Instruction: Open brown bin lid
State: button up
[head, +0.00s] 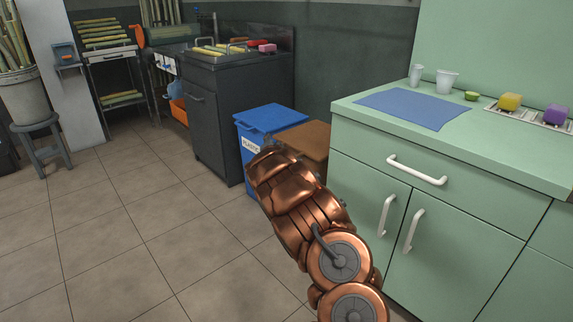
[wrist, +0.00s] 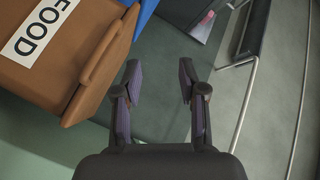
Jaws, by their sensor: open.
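The brown bin's lid (head: 309,138) shows in the head view between the blue bin and the green cabinet; it looks flat and shut. Most of the bin's body is hidden behind my arm. In the wrist view the brown bin (wrist: 62,68) fills the upper left, with a white "FOOD" label (wrist: 40,27) and a raised brown lip (wrist: 101,62) along its right side. My gripper (wrist: 159,78) is open and empty. Its left finger is close to the lip, with a small gap seeming to show between them. In the head view the fingers are mostly hidden by my arm.
A blue bin (head: 268,117) stands left of the brown one. The green cabinet (head: 430,205) with white handles is close on the right. A dark counter unit (head: 213,125) stands behind to the left. The tiled floor (head: 130,230) on the left is clear.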

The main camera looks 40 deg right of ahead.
jog(key=s+d+f+m+t+h+b, duration=0.1)
jog(key=d+f+m+h+b, duration=0.15)
jog(key=f, duration=0.25)
jog(key=d+f+m+h+b, duration=0.1)
jog(key=d+f+m+b, duration=0.2)
jog(key=f, duration=0.2)
jog(key=shift+m, duration=0.25)
jog(key=shift+f+b+x, duration=0.1)
jog(key=shift+b+x, duration=0.85)
jog(key=shift+x, duration=0.95)
jog(key=shift+f+b+x, duration=0.15)
jog(key=shift+b+x, duration=0.8)
jog(key=shift+x, duration=1)
jog(key=shift+s+d, duration=0.15)
jog(key=shift+d, duration=0.05)
jog(key=shift+c, duration=0.2)
grip_shut()
